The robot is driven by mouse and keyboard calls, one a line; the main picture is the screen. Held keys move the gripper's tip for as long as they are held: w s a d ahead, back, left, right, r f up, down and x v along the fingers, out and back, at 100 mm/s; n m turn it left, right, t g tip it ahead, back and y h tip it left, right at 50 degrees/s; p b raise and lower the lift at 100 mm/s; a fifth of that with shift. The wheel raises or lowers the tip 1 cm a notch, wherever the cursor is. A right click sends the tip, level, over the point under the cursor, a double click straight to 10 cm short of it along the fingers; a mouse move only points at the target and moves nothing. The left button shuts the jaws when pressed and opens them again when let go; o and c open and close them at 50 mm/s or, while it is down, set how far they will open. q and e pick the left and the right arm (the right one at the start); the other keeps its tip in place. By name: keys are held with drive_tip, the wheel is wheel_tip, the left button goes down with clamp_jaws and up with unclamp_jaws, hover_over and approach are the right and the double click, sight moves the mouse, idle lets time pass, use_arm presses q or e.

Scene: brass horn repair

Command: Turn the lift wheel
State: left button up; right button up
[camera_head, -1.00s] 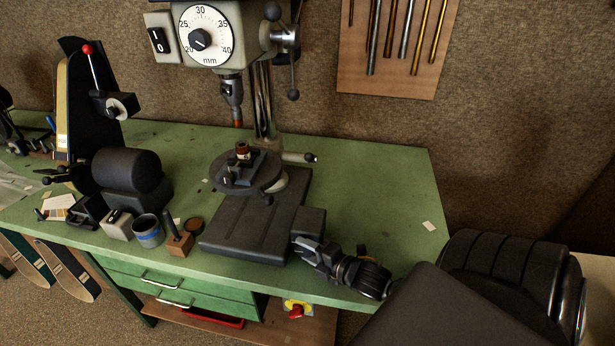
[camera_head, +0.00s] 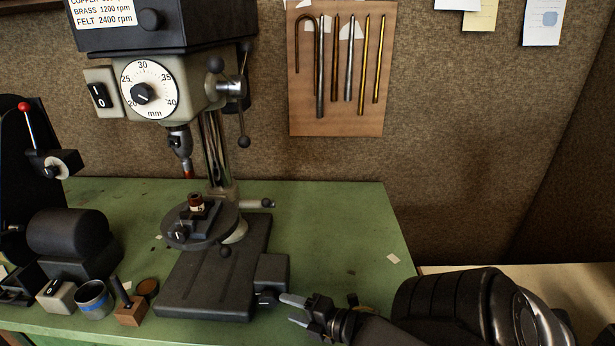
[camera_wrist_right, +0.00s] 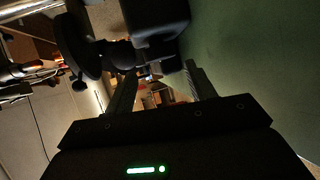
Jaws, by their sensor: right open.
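The drill press stands on the green bench with its dark base plate (camera_head: 208,288) and round work table (camera_head: 222,222). A dark box (camera_head: 272,270) sits at the base's right edge, with a small dark knob (camera_head: 266,298) low on its front; I cannot tell for certain that this knob is the lift wheel. My right gripper (camera_head: 291,310) is open and empty, just right of the knob, fingers pointing left at it. In the right wrist view the open fingers (camera_wrist_right: 160,88) show with a gap between them; the dark box (camera_wrist_right: 155,15) is just beyond. My left gripper is out of view.
A bar handle (camera_head: 262,203) sticks out right of the column. The feed lever (camera_head: 242,110) hangs at the head. A grey cup (camera_head: 94,300) and wooden block (camera_head: 131,311) stand left of the base. The bench right of the base is mostly clear.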

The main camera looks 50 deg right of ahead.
drive_tip(key=shift+b+v, duration=0.3)
drive_tip(key=shift+v, duration=1.85)
